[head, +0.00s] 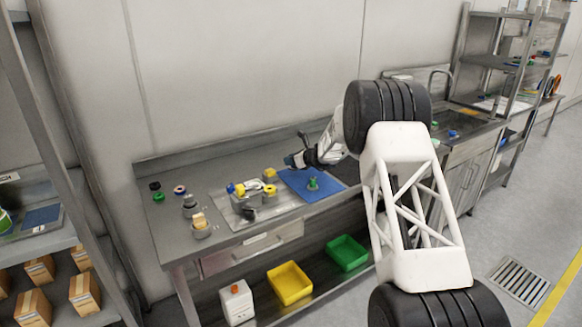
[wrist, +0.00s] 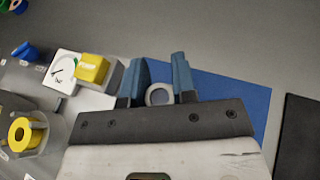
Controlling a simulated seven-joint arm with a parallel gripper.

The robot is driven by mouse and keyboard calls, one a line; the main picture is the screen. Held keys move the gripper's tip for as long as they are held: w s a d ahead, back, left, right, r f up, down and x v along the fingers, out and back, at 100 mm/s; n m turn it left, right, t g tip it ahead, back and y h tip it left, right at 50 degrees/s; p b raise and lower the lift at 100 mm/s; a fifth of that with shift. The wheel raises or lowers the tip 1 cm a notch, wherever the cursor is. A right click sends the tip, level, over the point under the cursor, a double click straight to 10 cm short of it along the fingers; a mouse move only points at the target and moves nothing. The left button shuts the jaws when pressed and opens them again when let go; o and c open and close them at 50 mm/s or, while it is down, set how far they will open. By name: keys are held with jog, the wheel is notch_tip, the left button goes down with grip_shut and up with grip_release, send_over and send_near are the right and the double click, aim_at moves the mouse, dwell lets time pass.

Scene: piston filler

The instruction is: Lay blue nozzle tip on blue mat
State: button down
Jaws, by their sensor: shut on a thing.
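My gripper (head: 297,160) is above the back left edge of the blue mat (head: 330,191), which also shows behind it in the wrist view (wrist: 235,95). In the wrist view my gripper (wrist: 158,82) has its blue fingers on either side of a small piece with a pale round ring (wrist: 158,95). The piece is apparently the nozzle tip, but its own colour is hard to tell between the fingers, and it is hidden in the head view. A small green part (head: 313,184) stands on the mat.
Left of the mat is a fixture with a yellow button block (wrist: 92,69), a gauge (wrist: 64,72) and a yellow ring (wrist: 27,134). A blue part (wrist: 26,50) lies beyond the gauge. A dark panel (wrist: 298,135) borders the right. Much of the mat is bare.

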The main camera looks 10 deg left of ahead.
jog(key=shift+f, duration=1.4)
jog(key=shift+f, duration=0.2)
jog(key=c, duration=0.9)
grip_release()
jog(key=shift+r, duration=0.15)
jog(key=shift+d, duration=0.1)
jog(key=shift+v, duration=5.95)
jog(key=shift+r, duration=0.1)
